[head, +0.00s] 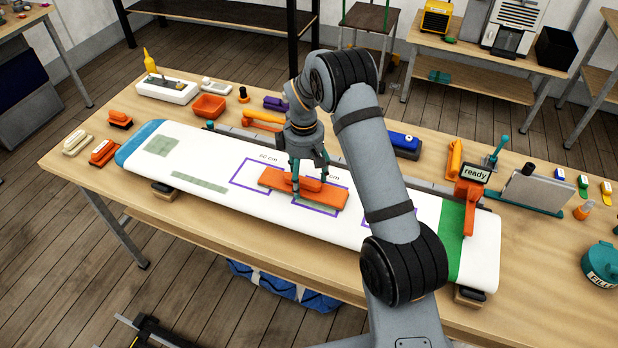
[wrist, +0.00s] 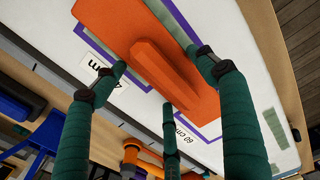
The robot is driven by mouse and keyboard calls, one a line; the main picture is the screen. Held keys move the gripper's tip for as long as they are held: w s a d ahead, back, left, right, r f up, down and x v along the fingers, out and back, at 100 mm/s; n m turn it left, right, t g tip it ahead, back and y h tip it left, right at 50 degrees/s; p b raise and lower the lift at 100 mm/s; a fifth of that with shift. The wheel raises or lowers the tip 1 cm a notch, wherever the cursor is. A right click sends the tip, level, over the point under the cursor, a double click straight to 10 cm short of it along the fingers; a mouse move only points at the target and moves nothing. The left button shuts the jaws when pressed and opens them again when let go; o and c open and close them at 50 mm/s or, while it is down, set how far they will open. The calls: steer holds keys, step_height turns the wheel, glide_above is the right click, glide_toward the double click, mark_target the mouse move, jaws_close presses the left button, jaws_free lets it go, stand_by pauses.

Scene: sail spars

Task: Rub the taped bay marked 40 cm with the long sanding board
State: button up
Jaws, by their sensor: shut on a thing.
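The long orange sanding board (head: 270,180) lies on, or just above, the white spar (head: 235,203), over the middle purple-taped bay (head: 320,212) and reaching into the left bay (head: 243,170). In the wrist view the middle bay's label (wrist: 103,83) partly shows and seems to read 40 cm; the left bay's label (wrist: 185,132) reads 60 cm. A grey-green patch shows beside the board inside the middle bay. My gripper (head: 308,174) is shut on the board's raised handle (wrist: 165,70) from above. My arm partly hides a third taped bay (head: 371,216).
Orange and blue tools, a red tray (head: 208,107) and a white box (head: 167,89) line the bench behind. The spar's left part is clear.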

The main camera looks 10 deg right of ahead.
mark_target(341, 193)
stand_by(0.3)
steer(key=shift+s+d+b, duration=0.4)
steer(key=shift+s+d, duration=0.4)
steer(key=shift+d, duration=0.35)
steer(key=shift+d, duration=0.1)
steer(key=shift+s+d+b, duration=0.35)
steer(key=shift+s+d, duration=0.35)
steer(key=shift+d, duration=0.25)
steer(key=shift+d, duration=0.1)
steer(key=shift+s+d+b, duration=0.3)
steer(key=shift+s+d, duration=0.45)
steer(key=shift+d, duration=0.3)
steer(key=shift+s+d, duration=0.4)
steer(key=shift+d, duration=0.2)
steer(key=shift+s+d, duration=0.35)
steer(key=shift+d, duration=0.2)
